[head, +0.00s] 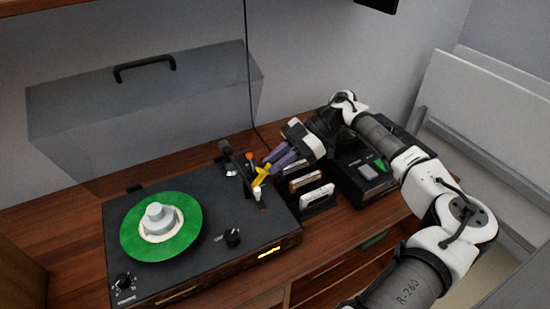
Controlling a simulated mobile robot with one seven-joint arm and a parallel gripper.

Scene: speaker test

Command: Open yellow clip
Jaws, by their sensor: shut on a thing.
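The yellow clip (261,174) stands at the back right of the black turntable (190,276), by the tonearm parts. My gripper (268,164) reaches in from the right with its purple fingers at the yellow clip. The fingers are shut on the clip. The exact contact is small and partly hidden, and I cannot tell how far the clip is turned.
A green record (187,245) with a grey centre piece lies on the turntable. A small rack of cassettes (317,195) stands just right of it. A black device (362,180) sits farther right under my arm. A clear cover (70,125) stands behind.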

